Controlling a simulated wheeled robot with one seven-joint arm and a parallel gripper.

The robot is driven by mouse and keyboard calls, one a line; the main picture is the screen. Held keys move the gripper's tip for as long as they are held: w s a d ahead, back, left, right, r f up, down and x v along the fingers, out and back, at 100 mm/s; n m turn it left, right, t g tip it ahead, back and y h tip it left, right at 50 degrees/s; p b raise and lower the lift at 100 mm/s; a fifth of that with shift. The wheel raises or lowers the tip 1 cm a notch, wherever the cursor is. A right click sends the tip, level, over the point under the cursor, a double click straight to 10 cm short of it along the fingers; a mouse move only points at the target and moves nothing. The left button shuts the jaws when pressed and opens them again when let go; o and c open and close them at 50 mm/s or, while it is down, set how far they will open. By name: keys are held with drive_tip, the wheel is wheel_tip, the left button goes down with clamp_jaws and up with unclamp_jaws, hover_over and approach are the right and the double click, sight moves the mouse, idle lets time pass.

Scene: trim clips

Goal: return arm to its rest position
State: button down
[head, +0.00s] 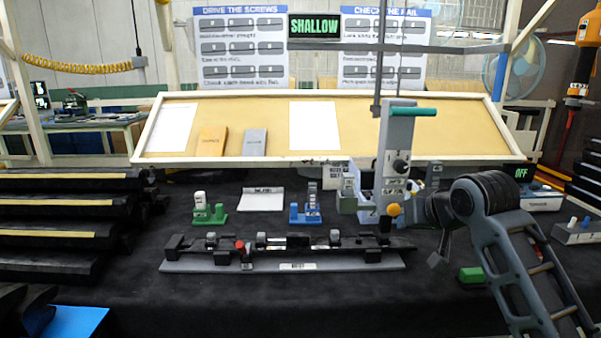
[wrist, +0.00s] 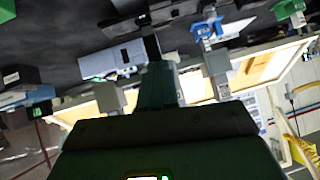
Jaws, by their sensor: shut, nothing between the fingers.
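My arm comes in from the right of the head view. Its ladder-like link rises to a dark round elbow joint. My gripper (head: 438,260) hangs beyond the elbow, small and dark, above the mat and right of the fixture rail. In the wrist view my gripper (wrist: 152,45) extends up from the large dark body at the bottom, and its fingers are together with nothing between them. Part of the wrist is hidden behind the elbow in the head view.
A grey rail fixture (head: 285,265) with black clips lies across the black mat. A tall grey stand (head: 397,150) with a green handle is left of my arm. A green block (head: 472,275) lies near my arm link. Black trim bars (head: 50,228) are stacked at left.

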drive_tip(key=s+a+f+t+y, duration=0.1)
drive_tip(key=s+a+f, duration=0.5)
drive_tip(key=f, duration=0.2)
drive_tip(key=s+a+f+m+t, duration=0.15)
drive_tip(key=s+f, duration=0.35)
drive_tip(key=s, duration=0.6)
drive_tip(key=s+a+f+m+t, duration=0.1)
drive_tip(key=s+a+f+m, duration=0.1)
drive_tip(key=s+f, duration=0.65)
drive_tip(key=s+d+r+n+h, duration=0.1)
drive_tip(key=s+r, duration=0.3)
drive_tip(key=s, duration=0.6)
drive_tip(key=s+d+r+n+t+h, duration=0.1)
drive_tip(key=s+d+r, duration=0.3)
drive_tip(key=s, duration=0.7)
drive_tip(key=s+d+r+n, duration=0.1)
drive_tip(key=s+r, duration=0.3)
drive_tip(key=s, duration=0.6)
drive_tip(key=shift+s+d+h, duration=0.35)
drive_tip(key=shift+d+h, duration=0.05)
drive_tip(key=shift+d, duration=0.4)
